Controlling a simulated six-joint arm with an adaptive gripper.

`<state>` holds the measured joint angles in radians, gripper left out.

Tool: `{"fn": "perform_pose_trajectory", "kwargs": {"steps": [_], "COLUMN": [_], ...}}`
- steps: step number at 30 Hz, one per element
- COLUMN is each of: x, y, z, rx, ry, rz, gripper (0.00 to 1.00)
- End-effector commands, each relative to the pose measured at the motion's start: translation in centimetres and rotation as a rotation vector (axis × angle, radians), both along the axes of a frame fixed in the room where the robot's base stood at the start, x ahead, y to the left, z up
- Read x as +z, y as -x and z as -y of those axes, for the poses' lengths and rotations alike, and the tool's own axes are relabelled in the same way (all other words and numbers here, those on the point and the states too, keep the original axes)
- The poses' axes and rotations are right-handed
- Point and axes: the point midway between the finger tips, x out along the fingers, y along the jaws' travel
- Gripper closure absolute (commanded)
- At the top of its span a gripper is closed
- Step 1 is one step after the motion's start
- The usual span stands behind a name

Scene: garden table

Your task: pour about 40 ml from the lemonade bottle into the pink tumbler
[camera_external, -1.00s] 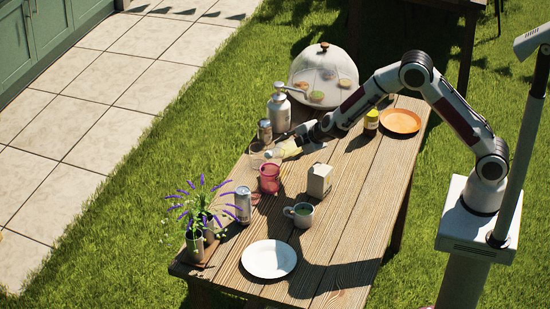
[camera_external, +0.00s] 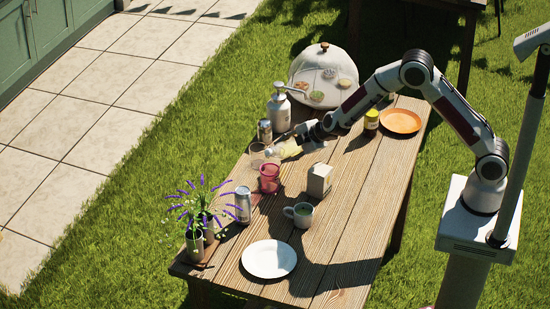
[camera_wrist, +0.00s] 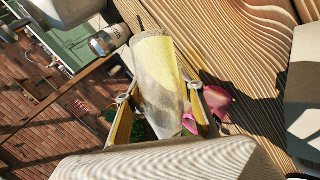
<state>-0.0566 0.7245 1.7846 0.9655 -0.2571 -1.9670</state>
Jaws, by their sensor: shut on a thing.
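The lemonade bottle (camera_external: 291,149) is clear with pale yellow liquid. It is tipped well over, its neck pointing left in the outside view. My gripper (camera_external: 306,143) is shut on it. In the wrist view the bottle (camera_wrist: 158,80) lies between my two fingers (camera_wrist: 160,115). The pink tumbler (camera_external: 269,179) stands upright on the table, below and left of the bottle in the outside view. It shows partly behind a finger in the wrist view (camera_wrist: 217,100). I cannot make out any stream of liquid, nor the level in the tumbler.
A clear glass (camera_external: 257,157) stands close to the bottle's neck. A metal flask (camera_external: 279,112), a can (camera_external: 265,132), a carton (camera_external: 320,179), a mug (camera_external: 302,215), another can (camera_external: 243,204) and a flower pot (camera_external: 195,244) surround it. The table's front right is mostly bare.

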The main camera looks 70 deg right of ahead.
Motion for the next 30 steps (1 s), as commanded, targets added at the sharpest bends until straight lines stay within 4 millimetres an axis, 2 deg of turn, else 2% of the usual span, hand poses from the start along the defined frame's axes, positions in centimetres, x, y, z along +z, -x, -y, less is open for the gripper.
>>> {"fn": "perform_pose_trajectory", "kwargs": {"steps": [30], "x": [-0.47], "y": [-0.14], "z": [-0.64], "rx": [-0.001], "ry": [-0.111], "rz": [0.018], "gripper": [0.99]}}
